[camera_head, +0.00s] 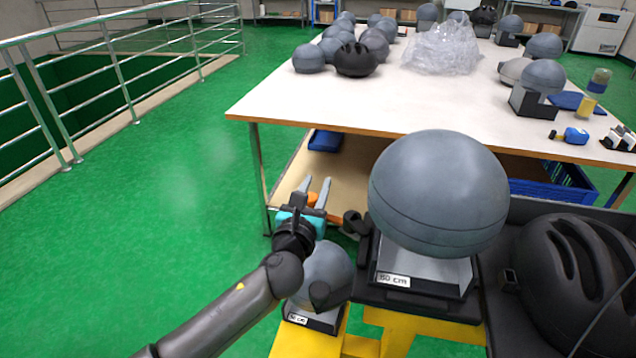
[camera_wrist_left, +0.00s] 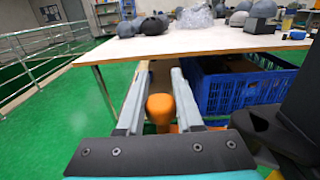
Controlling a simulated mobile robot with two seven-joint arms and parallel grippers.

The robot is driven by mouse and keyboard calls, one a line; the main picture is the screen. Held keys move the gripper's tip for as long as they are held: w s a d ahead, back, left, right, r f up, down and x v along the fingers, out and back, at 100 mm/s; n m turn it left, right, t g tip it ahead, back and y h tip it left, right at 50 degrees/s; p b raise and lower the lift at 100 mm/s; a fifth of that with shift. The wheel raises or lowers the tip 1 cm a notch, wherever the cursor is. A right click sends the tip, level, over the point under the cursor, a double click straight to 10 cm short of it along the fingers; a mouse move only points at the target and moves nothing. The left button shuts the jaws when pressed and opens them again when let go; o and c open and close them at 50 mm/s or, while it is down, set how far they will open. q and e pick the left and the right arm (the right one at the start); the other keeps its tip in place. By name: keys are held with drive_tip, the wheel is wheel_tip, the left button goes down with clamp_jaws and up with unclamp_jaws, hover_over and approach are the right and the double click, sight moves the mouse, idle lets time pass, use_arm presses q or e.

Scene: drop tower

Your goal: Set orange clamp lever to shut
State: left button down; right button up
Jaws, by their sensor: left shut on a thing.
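The orange clamp lever (camera_head: 312,199) shows as a small orange piece between the fingers of my left gripper (camera_head: 315,185). In the left wrist view the orange lever (camera_wrist_left: 160,107) has a rounded knob end, and the two grey fingers (camera_wrist_left: 159,75) lie on either side of it. My left gripper is shut on the lever. The clamp body behind the lever is mostly hidden; some orange shows low beside the right finger in the left wrist view. My right gripper is not in view.
A large grey headform (camera_head: 440,195) on a stand marked 50 cm is right of my left gripper. A smaller headform (camera_head: 322,272) sits below it. A black helmet (camera_head: 575,270) is at the right. A white table (camera_head: 400,100) stands behind, with a blue crate (camera_wrist_left: 235,90) beneath. Green floor at left is free.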

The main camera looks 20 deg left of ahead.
sight(310, 202)
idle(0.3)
use_arm(q)
drive_tip(key=c, duration=0.6)
unclamp_jaws()
drive_tip(key=shift+o, duration=0.2)
drive_tip(key=s, duration=0.2)
drive_tip(key=s+p, duration=0.1)
drive_tip(key=s, duration=0.1)
drive_tip(key=shift+d, duration=0.3)
drive_tip(key=s+d, duration=0.1)
drive_tip(key=s, duration=1)
drive_tip(key=shift+d+p, duration=0.2)
drive_tip(key=shift+p, duration=0.25)
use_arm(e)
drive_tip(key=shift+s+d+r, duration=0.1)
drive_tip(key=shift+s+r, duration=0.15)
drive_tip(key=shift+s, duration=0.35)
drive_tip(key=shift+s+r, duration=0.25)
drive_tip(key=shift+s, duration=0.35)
use_arm(q)
drive_tip(key=shift+s, duration=0.1)
